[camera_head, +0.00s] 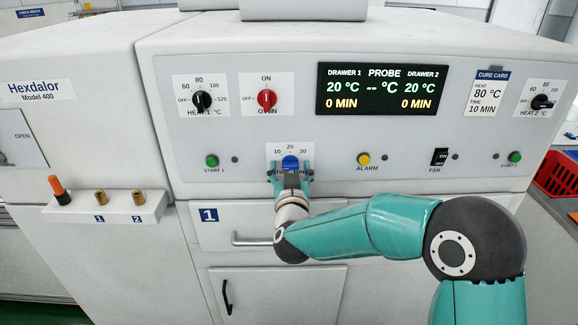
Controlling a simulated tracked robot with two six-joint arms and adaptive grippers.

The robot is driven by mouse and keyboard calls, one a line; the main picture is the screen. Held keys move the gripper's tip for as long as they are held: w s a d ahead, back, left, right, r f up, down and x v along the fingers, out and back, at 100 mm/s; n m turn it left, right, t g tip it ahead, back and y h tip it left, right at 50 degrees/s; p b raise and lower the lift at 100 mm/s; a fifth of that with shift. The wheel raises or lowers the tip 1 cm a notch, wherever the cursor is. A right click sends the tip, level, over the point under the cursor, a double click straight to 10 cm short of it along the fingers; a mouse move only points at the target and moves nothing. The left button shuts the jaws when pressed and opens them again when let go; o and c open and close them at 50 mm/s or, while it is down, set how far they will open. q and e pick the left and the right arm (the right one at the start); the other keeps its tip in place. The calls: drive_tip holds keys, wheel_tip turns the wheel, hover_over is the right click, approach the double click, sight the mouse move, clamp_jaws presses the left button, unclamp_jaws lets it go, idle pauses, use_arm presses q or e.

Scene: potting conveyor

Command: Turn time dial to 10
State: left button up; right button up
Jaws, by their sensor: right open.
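The blue time dial (290,162) sits on the machine's front panel, on a white plate marked 10, 20 and 30. Its lower label is partly hidden by my gripper. My right gripper (290,174) is open at the dial, with one finger on each side of it. I cannot tell whether the fingers touch it. The display (381,89) reads 20 °C and 0 MIN for both drawers. My left gripper is not in view.
Near the dial are the red oven switch (267,99), black heat 1 dial (202,101), green start 1 button (211,161) and yellow alarm (363,159). A drawer handle (250,240) juts out below. The cure card (488,91) reads 80 °C, 10 MIN.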

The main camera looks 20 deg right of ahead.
drive_tip(key=shift+w+d, duration=0.1)
drive_tip(key=shift+w, duration=0.1)
drive_tip(key=shift+c, duration=0.2)
drive_tip(key=c, duration=1)
drive_tip(key=shift+c, duration=0.5)
drive_tip(key=shift+f+m+b, duration=0.2)
drive_tip(key=shift+m+b, duration=0.4)
drive_tip(key=shift+b, duration=0.5)
drive_tip(key=m+b, duration=0.3)
drive_tip(key=b, duration=0.2)
drive_tip(key=shift+s+f+m, duration=0.1)
drive_tip(key=shift+m, duration=0.3)
drive_tip(key=shift+m+b, duration=1.05)
drive_tip(key=shift+m, duration=0.05)
drive_tip(key=shift+m+b, duration=0.65)
drive_tip(key=shift+m, duration=0.15)
drive_tip(key=shift+d+r, duration=0.1)
drive_tip(key=shift+r, duration=0.1)
